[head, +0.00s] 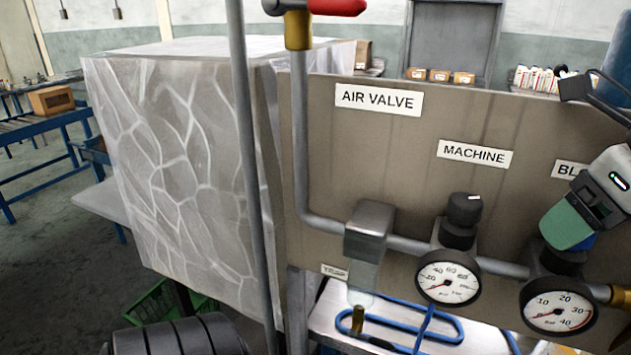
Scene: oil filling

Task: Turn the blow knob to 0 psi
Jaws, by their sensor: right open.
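The blow regulator (552,265) is on the pipe at the right, below a partly covered label starting "BL" (568,170). Its round gauge (558,311) faces me, with a red needle near the low, left side of the scale; I cannot read it exactly. The knob on top is mostly or wholly hidden behind my right gripper (568,230). That gripper comes in from the right edge with green finger surfaces over the knob's place. It is open; I cannot tell whether it touches the knob. My left gripper is out of view.
The machine regulator has a black knob (463,210) and gauge (448,282), left of the blow regulator. A trap block (369,232) hangs on the pipe. A red valve handle (337,6) is at top. Blue hoses (430,325) lie below. A grey pole (246,150) stands left.

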